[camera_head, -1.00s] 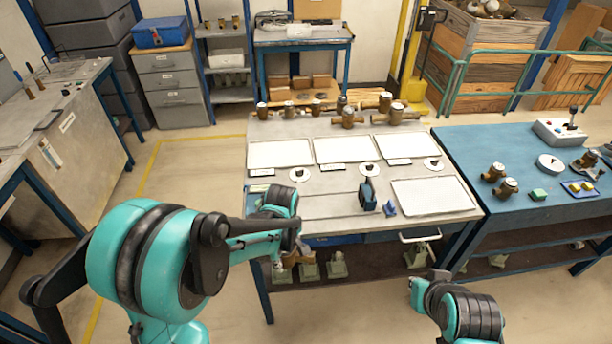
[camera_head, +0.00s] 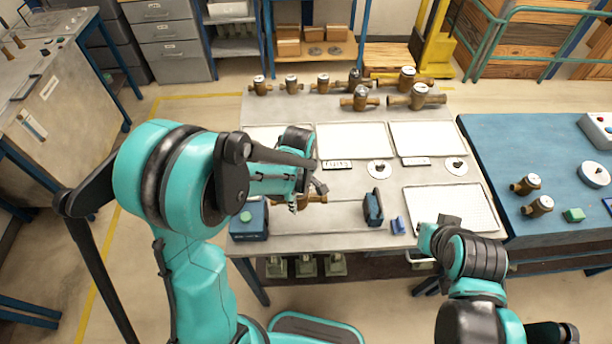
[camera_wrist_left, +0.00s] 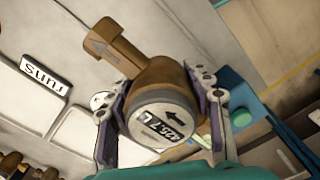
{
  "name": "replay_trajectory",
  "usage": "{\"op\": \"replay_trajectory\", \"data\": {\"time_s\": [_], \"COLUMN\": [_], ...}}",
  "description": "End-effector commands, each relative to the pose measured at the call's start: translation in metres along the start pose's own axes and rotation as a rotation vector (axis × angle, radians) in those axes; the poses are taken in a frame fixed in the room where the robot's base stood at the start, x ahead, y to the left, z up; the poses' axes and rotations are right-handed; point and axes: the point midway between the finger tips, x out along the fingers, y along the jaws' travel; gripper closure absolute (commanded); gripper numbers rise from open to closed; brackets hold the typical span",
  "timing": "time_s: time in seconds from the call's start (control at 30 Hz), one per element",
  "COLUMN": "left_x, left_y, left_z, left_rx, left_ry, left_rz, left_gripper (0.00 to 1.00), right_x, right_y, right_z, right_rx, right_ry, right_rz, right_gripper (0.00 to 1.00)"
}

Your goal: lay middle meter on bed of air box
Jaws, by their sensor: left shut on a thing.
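My left gripper (camera_head: 304,192) is shut on a brass meter (camera_head: 314,199). In the left wrist view the meter (camera_wrist_left: 163,118) sits between the two fingers, its round dial facing the camera and its brass pipe end pointing up and left. In the head view the gripper and meter are over the front left of the bench, partly hidden by my arm. A blue box with a green button (camera_head: 249,219), apparently the air box, stands just left of the meter; contact cannot be told. A blue upright block (camera_head: 373,207) stands to the right. My right gripper (camera_head: 437,230) is near the front right edge; its fingers are unclear.
Several brass meters (camera_head: 417,96) stand along the back of the bench (camera_head: 335,236). White trays (camera_head: 353,141), label plates and round discs lie in front of them. A small blue piece (camera_head: 398,225) is beside the upright block. A blue table (camera_head: 530,135) adjoins on the right.

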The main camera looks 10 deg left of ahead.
Motion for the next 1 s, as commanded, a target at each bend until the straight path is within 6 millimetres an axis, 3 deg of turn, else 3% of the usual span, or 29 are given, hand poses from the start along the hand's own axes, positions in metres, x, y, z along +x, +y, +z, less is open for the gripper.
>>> {"op": "replay_trajectory", "data": {"time_s": [0.27,0.73,1.0], "left_x": [0.007,0.044,0.05], "left_y": [0.0,0.0,0.0], "left_z": [0.0,0.0,0.0], "left_rx": [0.0,0.0,0.0], "left_ry": [0.0,0.0,0.0], "left_rz": [-0.001,0.0,0.0], "left_gripper": [1.0,1.0,1.0], "right_x": [0.005,0.026,0.029], "right_y": [0.0,0.0,0.0], "right_z": [0.004,0.019,0.021], "right_rx": [0.0,0.0,0.0], "right_ry": [-0.001,0.0,0.0], "right_rz": [0.0,0.0,0.0], "right_gripper": [1.0,1.0,1.0]}}
